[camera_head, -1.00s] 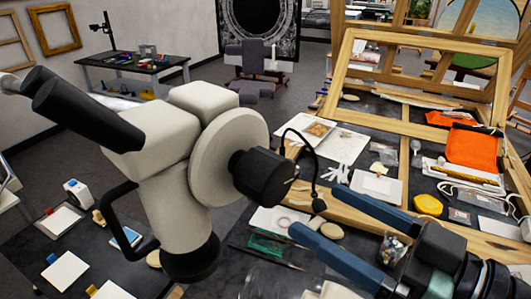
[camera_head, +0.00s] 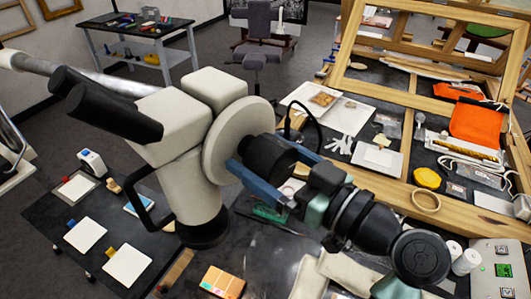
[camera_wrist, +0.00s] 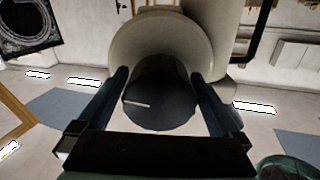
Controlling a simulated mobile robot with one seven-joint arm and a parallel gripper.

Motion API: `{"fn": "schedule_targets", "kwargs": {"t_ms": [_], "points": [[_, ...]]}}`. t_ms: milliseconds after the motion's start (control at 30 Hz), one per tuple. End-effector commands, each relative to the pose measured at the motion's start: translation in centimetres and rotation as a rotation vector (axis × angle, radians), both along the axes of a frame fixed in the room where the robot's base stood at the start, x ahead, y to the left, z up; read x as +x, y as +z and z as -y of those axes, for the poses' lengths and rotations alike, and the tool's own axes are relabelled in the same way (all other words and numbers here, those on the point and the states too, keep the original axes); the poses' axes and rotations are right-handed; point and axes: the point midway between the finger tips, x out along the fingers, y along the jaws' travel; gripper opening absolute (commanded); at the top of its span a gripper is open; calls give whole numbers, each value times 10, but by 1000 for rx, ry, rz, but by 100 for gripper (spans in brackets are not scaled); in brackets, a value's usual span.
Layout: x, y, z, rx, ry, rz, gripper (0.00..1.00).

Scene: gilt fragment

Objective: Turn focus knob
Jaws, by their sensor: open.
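The white microscope (camera_head: 190,130) with black eyepieces stands at the left centre of the head view. Its black focus knob (camera_head: 266,156) sticks out to the right from a round white disc. In the wrist view the knob (camera_wrist: 158,92) faces me, with a pale line on its face. My gripper (camera_head: 262,163) is open, with its blue fingers on either side of the knob.
A dark worktop (camera_head: 250,240) lies below the microscope. Behind my gripper is a wooden frame (camera_head: 405,165) with papers, an orange cloth (camera_head: 478,124) and a yellow disc (camera_head: 427,177). A control box (camera_head: 499,268) stands at the lower right.

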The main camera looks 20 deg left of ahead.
Motion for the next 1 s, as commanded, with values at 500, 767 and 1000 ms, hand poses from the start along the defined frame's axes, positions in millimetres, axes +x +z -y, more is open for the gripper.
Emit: {"fn": "schedule_targets", "kwargs": {"t_ms": [500, 767, 1000], "points": [[0, 0, 0, 1, 0, -3, 28], [0, 1, 0, 23, 0, -74, 28], [0, 1, 0, 69, -1, -225, 28]]}}
